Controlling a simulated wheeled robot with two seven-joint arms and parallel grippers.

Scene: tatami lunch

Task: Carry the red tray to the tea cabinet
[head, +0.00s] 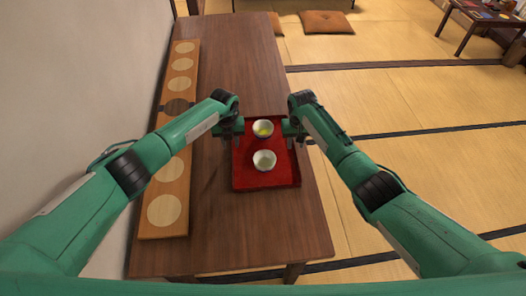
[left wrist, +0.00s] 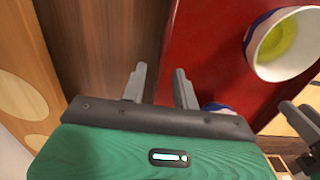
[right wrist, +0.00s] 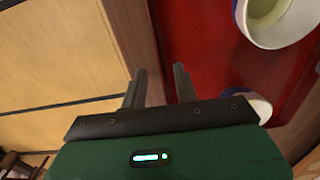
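The red tray (head: 240,178) lies flat on the long brown wooden table, near its right edge. On it stand a white cup with yellow-green content (head: 263,128) and a second white cup (head: 264,160) nearer to me. My left gripper (left wrist: 158,82) is open at the tray's left rim, with one finger on each side of the rim line. My right gripper (right wrist: 158,82) is open at the right rim, likewise with a finger on each side. Whether any finger touches the rim cannot be told. I cannot identify the tea cabinet in these views.
The brown table (head: 222,235) has bare room before and beyond the tray. A wooden strip with pale discs (head: 155,227) lies along its left side by the wall. Tatami floor is open on the right. Cushions (head: 328,22) and a low dark table (head: 480,22) are farther off.

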